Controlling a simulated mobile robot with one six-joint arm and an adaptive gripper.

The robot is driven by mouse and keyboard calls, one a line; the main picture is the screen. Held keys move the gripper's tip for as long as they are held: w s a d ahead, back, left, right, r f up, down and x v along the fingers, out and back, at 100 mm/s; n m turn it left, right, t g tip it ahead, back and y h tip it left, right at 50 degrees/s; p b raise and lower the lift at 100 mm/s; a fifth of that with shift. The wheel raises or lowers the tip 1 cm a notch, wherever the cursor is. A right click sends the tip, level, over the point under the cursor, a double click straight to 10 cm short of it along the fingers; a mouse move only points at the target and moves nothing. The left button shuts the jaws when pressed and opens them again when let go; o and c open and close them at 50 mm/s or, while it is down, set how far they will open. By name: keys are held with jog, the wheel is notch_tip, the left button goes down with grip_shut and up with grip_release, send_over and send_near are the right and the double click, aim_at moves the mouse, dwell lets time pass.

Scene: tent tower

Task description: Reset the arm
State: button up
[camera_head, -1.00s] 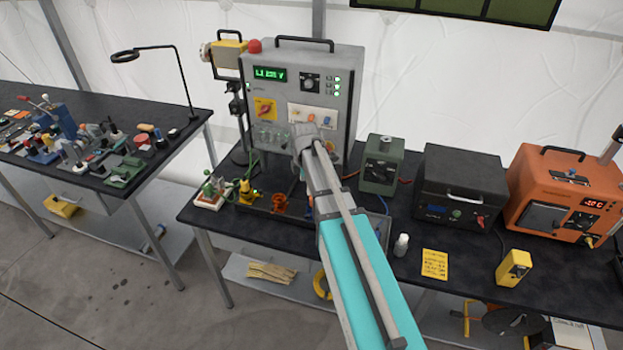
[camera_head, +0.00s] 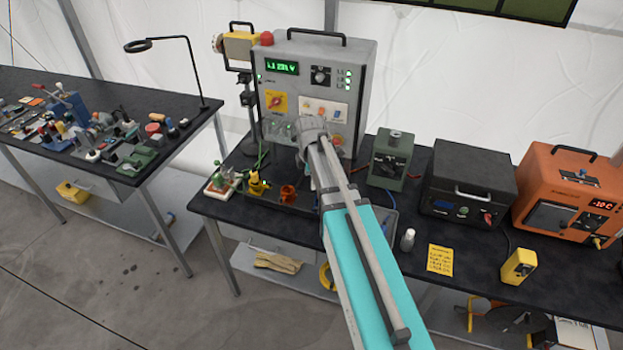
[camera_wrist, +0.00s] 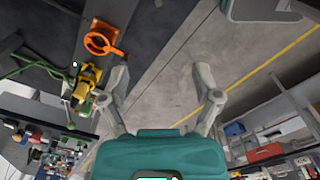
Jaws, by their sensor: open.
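My gripper (camera_wrist: 162,92) shows in the wrist view with its two fingers spread wide and nothing between them. Bare floor shows beyond the gap between the fingers. In the head view my teal and grey arm reaches up toward the grey instrument panel (camera_head: 357,62), and my gripper is hidden behind the arm's end. In the wrist view an orange ring-shaped holder (camera_wrist: 101,40) and a yellow part (camera_wrist: 88,82) are left of my left finger, apart from it.
The black-topped workbench (camera_head: 400,245) bears a green box (camera_head: 390,160), a black unit (camera_head: 467,180), an orange unit (camera_head: 570,200), a white bottle (camera_head: 407,240) and a yellow meter (camera_head: 518,267). A second bench (camera_head: 90,90) with many tools stands left. A floor gap separates them.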

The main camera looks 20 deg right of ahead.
dwell(0.4)
jog(key=s+a+f+m+b, duration=0.2)
jog(key=s+m+b, duration=0.1)
jog(key=s+m, duration=0.5)
jog(key=s+a+f+m+b, duration=0.2)
jog(key=s+a+f+m, duration=0.1)
jog(key=s+m, duration=0.5)
jog(key=shift+f+m+b, duration=0.35)
jog(key=shift+m+b, duration=0.05)
jog(key=shift+m, duration=0.6)
dwell(0.3)
